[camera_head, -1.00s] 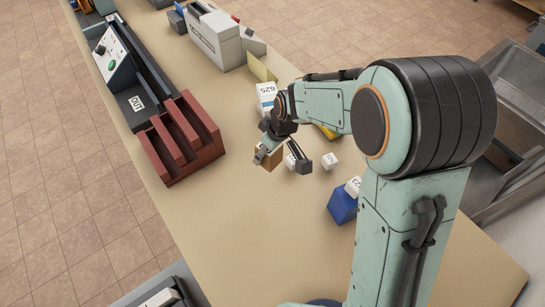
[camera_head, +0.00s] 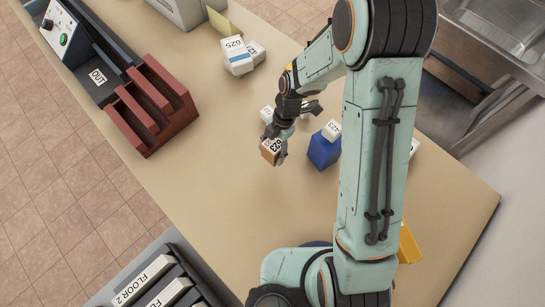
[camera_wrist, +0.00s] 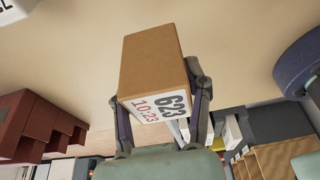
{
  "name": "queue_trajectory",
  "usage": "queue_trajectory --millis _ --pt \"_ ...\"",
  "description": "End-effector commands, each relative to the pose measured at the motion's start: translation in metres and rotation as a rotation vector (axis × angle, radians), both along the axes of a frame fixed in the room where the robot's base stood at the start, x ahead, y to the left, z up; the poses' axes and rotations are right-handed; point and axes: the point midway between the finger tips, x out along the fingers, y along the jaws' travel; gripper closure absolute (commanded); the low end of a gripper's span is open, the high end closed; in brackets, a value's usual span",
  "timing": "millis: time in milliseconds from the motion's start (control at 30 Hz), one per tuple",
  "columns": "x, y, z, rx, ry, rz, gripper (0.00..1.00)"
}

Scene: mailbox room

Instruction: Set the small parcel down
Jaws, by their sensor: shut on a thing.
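The small parcel is a brown box (camera_head: 268,155) with a white label on one face. In the wrist view the parcel (camera_wrist: 155,62) shows its label reading 623 and 10:23. My gripper (camera_head: 276,148) is shut on it, with one finger on each side, as the wrist view (camera_wrist: 160,98) also shows. The parcel is over the tan counter (camera_head: 215,195), left of a blue box. Whether its underside touches the counter cannot be told.
The blue box (camera_head: 322,151) has a white block (camera_head: 331,130) on it. A red slotted rack (camera_head: 150,108) stands at left. A white 625 box (camera_head: 237,62) stands farther back. A FLOOR 2 sorter (camera_head: 150,285) is at lower left. Counter left of and below the parcel is clear.

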Motion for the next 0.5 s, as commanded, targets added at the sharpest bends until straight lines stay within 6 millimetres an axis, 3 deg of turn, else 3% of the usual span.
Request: queue_trajectory --millis 300,500 --pt "0.0 0.0 -0.043 0.0 0.001 0.0 0.92" --pt "0.0 0.0 -0.046 -0.001 -0.002 0.001 0.92"
